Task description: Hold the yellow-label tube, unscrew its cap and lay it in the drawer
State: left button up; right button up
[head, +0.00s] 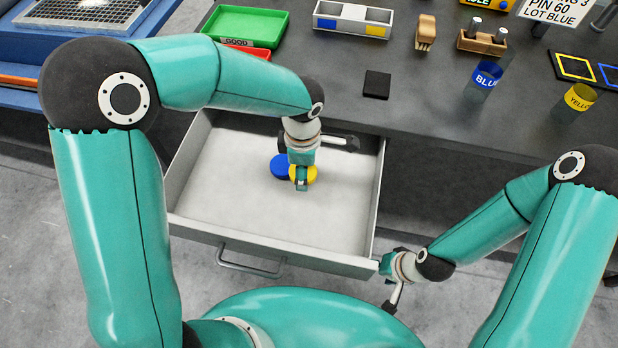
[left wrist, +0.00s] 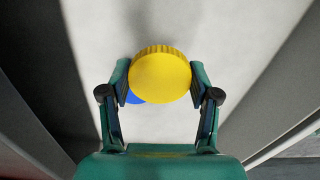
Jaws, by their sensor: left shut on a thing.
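The yellow-label tube (head: 574,103) stands upright on the bench at the right, with no cap visible on it. A yellow cap (left wrist: 160,76) is between the fingers of my left gripper (head: 301,182), which is shut on it inside the open drawer (head: 230,200). The blue cap (head: 281,167) lies on the drawer floor, partly hidden by the yellow cap in the left wrist view (left wrist: 136,98). I cannot tell whether the yellow cap touches the floor. My right gripper (head: 386,268) is by the drawer's front right corner; its fingers are unclear.
The blue-label tube (head: 483,82) stands on the bench left of the yellow one. A dark block (head: 377,85) lies behind the drawer. A green tray (head: 246,26), a bin with blue and yellow labels (head: 353,19) and a wooden holder (head: 482,40) stand farther back. The drawer's right side is clear.

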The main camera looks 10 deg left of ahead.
pick_arm(q)
jog(key=shift+f, duration=2.2)
jog(key=shift+f, duration=0.15)
jog(key=o, duration=1.3)
notch_tip(320, 180, up, 12)
jog(key=shift+r, duration=0.1)
jog(key=shift+d, duration=0.1)
